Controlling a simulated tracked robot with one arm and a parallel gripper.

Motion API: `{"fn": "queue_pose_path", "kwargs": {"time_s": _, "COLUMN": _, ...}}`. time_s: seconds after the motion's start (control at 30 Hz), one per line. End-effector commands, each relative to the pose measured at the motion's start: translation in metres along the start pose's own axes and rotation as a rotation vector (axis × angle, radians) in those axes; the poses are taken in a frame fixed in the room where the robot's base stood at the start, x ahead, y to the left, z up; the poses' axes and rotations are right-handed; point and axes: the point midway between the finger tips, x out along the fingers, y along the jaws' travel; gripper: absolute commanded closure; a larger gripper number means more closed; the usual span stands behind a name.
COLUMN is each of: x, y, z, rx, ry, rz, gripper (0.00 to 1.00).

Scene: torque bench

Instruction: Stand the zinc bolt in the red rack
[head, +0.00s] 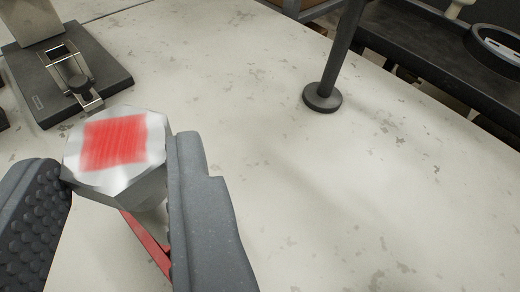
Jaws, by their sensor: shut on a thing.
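My gripper (116,160) is at the lower left, with its two grey fingers closed on a silver hex-headed bolt (150,188). This looks like the zinc bolt; its head faces the camera and carries a red square patch. Most of its shank is hidden beneath the head and by the right finger. A thin red piece (148,243), perhaps part of the red rack, shows below the bolt between the fingers. Most of it is hidden, so I cannot tell whether the bolt touches it or stands in it.
A black-based stand with a metal clamp (75,75) is at the upper left. A dark post on a round foot (322,98) stands at the upper middle. A dark shelf with a round tray (497,48) lies beyond the table edge. The pale worktop (350,200) is clear at right.

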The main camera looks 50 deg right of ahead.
Motion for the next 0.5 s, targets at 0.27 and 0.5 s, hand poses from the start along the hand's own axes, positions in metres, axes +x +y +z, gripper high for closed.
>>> {"fn": "queue_pose_path", "kwargs": {"time_s": 0.27, "x": -0.0002, "y": -0.0009, "z": -0.0002, "rx": -0.001, "ry": 0.001, "rz": 0.000, "gripper": 1.00}}
{"fn": "queue_pose_path", "kwargs": {"time_s": 0.5, "x": 0.0000, "y": -0.0019, "z": 0.0056, "rx": -0.010, "ry": -0.001, "rz": 0.007, "gripper": 1.00}}
